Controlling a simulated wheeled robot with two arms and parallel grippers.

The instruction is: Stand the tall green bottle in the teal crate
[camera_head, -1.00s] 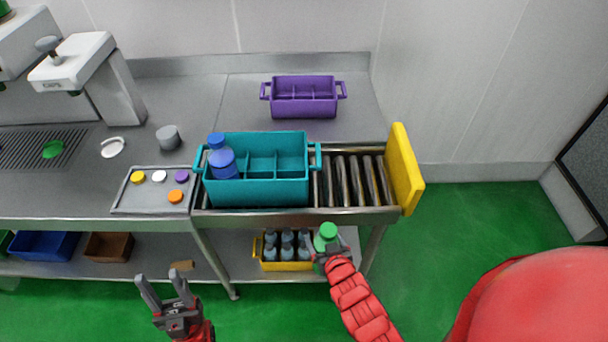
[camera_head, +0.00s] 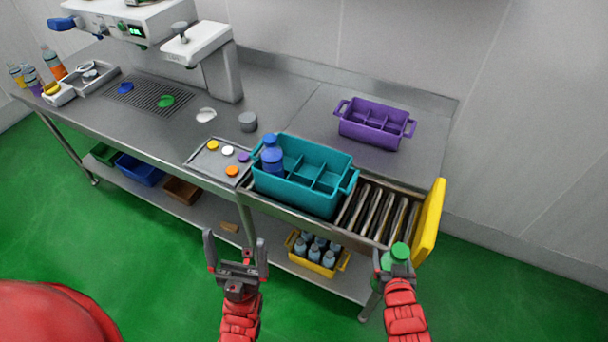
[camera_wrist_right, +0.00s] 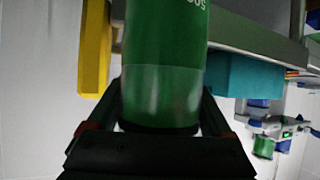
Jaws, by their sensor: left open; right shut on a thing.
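The tall green bottle (camera_head: 395,257) is held upright in my right gripper (camera_head: 397,272), in front of the counter's right end. In the right wrist view the green bottle (camera_wrist_right: 164,60) stands between the two fingers of my right gripper (camera_wrist_right: 163,110). The teal crate (camera_head: 318,202) sits on the counter at the left end of the rollers. A blue bottle (camera_head: 272,158) stands in its left compartment; other compartments look empty. My left gripper (camera_head: 236,255) is open and empty in front of the counter, left of the yellow crate.
A yellow end stop (camera_head: 430,222) closes the roller track (camera_head: 378,212) on the right. A purple crate (camera_head: 375,134) stands behind. A tray of coloured caps (camera_head: 206,165) lies left of the teal crate. A yellow crate of bottles (camera_head: 316,267) stands on the lower shelf.

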